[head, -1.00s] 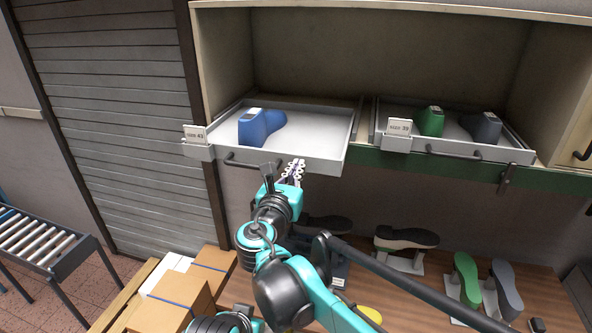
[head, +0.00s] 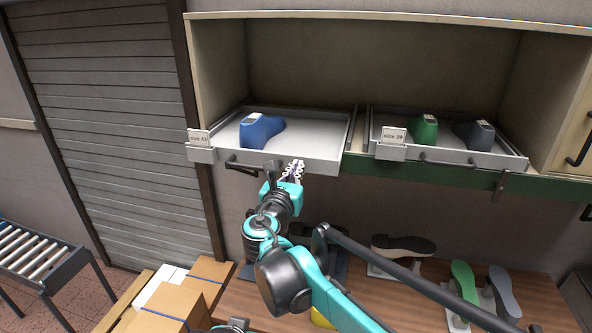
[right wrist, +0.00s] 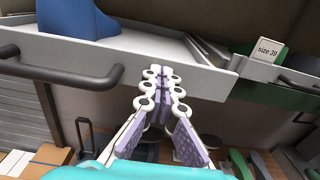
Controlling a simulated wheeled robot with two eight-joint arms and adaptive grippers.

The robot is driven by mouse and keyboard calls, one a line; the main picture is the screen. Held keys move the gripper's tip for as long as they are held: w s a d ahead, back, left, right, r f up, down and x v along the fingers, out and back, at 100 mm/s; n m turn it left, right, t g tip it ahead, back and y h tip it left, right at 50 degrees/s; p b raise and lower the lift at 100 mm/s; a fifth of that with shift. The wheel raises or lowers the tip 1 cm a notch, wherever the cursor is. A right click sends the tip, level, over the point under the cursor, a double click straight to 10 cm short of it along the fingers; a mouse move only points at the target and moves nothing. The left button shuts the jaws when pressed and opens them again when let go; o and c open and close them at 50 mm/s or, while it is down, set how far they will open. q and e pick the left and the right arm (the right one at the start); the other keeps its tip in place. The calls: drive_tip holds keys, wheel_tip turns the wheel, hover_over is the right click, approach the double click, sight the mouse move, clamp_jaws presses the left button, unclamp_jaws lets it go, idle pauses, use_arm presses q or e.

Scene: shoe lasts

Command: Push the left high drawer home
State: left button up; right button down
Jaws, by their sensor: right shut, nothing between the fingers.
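The left high drawer (head: 318,158) is a light grey tray with a "size 43" tag (head: 199,138). It juts out from the front of the cabinet. A blue shoe last (head: 261,130) stands in it. Its dark bar handle (head: 245,165) is on the front panel; in the right wrist view the handle (right wrist: 70,76) is left of my fingers. My right gripper (head: 296,166) is shut and empty, with its tips at the drawer's front panel, right of the handle. In the right wrist view the fingertips (right wrist: 161,72) overlap the panel; contact is hard to judge. My left gripper is out of sight.
A second drawer (head: 450,156) tagged "size 39" sits to the right, holding a green last (head: 425,130) and a dark last (head: 475,135). Below is a wooden bench (head: 380,300) with several shoe forms. Cardboard boxes (head: 170,302) stand at lower left.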

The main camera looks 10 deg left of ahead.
approach(308, 151)
drive_tip(key=shift+w+r, duration=0.2)
drive_tip(key=shift+r, duration=0.3)
drive_tip(key=shift+w+r, duration=0.25)
drive_tip(key=shift+r, duration=0.2)
drive_tip(key=shift+w, duration=2.25)
drive_tip(key=shift+w+d, duration=0.1)
drive_tip(key=shift+w, duration=2.1)
